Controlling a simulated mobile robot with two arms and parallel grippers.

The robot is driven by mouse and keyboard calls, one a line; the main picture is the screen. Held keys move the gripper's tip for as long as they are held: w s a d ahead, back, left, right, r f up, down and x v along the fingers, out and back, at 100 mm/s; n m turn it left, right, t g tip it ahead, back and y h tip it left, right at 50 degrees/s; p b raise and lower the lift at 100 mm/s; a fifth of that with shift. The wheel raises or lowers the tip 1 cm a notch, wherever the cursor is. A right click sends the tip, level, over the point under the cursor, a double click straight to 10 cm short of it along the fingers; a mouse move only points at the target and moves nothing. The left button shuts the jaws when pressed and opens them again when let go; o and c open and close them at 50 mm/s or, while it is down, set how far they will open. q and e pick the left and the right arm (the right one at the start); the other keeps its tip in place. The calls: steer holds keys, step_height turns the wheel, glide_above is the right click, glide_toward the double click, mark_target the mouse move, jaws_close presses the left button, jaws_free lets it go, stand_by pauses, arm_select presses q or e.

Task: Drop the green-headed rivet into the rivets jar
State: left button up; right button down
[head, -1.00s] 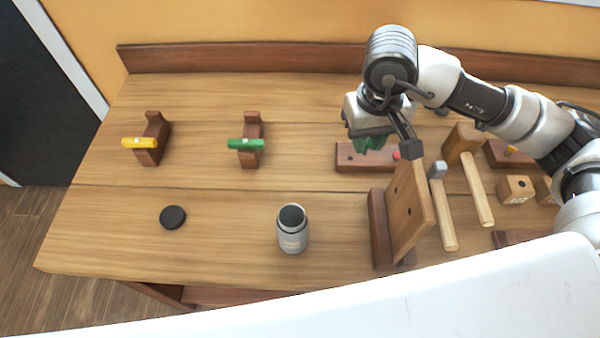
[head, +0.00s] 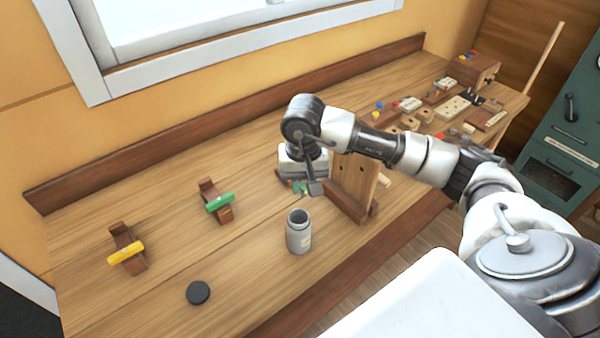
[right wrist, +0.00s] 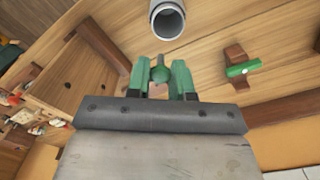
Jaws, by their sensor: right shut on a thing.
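The grey rivets jar (head: 299,237) stands upright and open on the bench in the head view, with a pale label on its side. Its open mouth also shows at the top of the right wrist view (right wrist: 167,20). My right gripper (head: 300,187) is just behind the jar in the head view, apart from it. In the right wrist view its green fingers (right wrist: 161,80) are shut on the green-headed rivet (right wrist: 160,73), whose round green head shows between them. My left gripper is not in view.
A black lid (head: 198,292) lies left of the jar. Wooden stands hold a green-handled (head: 219,202) and a yellow-handled tool (head: 126,252). An upright wooden board (head: 354,182) stands close right of the gripper.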

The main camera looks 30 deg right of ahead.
mark_target(304, 191)
steer(key=shift+w+d+f+b, duration=0.1)
steer(key=shift+d+f+b, duration=0.15)
steer(key=shift+f, duration=0.4)
step_height(304, 191, down, 4)
steer(key=shift+a+r+b, duration=0.1)
steer(key=shift+b, duration=0.65)
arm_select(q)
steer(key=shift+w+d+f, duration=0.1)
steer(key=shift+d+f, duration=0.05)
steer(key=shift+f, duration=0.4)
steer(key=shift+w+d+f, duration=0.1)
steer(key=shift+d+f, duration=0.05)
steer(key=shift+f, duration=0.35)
arm_select(e)
steer(key=shift+f, duration=0.55)
